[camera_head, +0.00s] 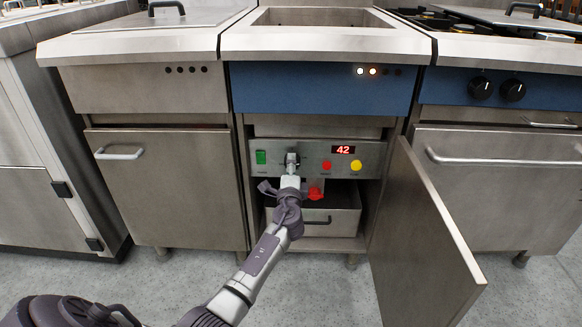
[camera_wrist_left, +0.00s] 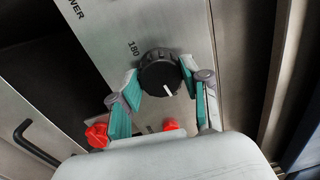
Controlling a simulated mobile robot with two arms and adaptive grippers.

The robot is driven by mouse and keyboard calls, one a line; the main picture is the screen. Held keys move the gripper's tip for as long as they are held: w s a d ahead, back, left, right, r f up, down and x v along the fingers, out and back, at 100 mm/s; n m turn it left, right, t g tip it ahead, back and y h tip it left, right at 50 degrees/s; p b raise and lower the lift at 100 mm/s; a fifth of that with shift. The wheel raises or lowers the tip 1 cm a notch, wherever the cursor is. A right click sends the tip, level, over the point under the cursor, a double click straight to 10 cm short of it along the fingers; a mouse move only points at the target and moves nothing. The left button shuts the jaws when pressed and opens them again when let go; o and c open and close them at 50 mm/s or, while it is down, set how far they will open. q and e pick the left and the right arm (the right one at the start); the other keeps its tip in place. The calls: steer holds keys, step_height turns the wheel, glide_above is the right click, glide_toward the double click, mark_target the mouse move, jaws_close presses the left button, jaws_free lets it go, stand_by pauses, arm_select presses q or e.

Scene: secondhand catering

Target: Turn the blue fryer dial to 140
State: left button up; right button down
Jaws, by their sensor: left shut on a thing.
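The blue-fronted fryer (camera_head: 300,88) stands in the middle with its lower cabinet open. On its control panel (camera_head: 263,145), the black dial (camera_head: 291,158) is mostly hidden by my left gripper (camera_head: 291,167) in the head view. In the left wrist view the round black dial (camera_wrist_left: 159,70) shows, with a white pointer mark and a printed 180 beside it. The teal fingers of my left gripper (camera_wrist_left: 160,79) are shut on the dial from both sides. The red display (camera_head: 343,149) reads 42. My right gripper is not in view.
The open cabinet door (camera_head: 425,235) swings out to the right of the panel. A green switch (camera_head: 261,157), a red button (camera_head: 326,165) and a yellow button (camera_head: 356,165) flank the dial. A red valve handle (camera_head: 315,193) sits just below, above a metal drawer (camera_head: 340,208).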

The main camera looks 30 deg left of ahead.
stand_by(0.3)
arm_select(q)
steer(key=o, duration=1.1)
steer(key=shift+w, duration=0.1)
steer(key=shift+o, duration=0.2)
steer(key=r+v, duration=0.1)
steer(key=v, duration=1.1)
steer(key=shift+f, duration=0.5)
steer(key=shift+d, duration=0.1)
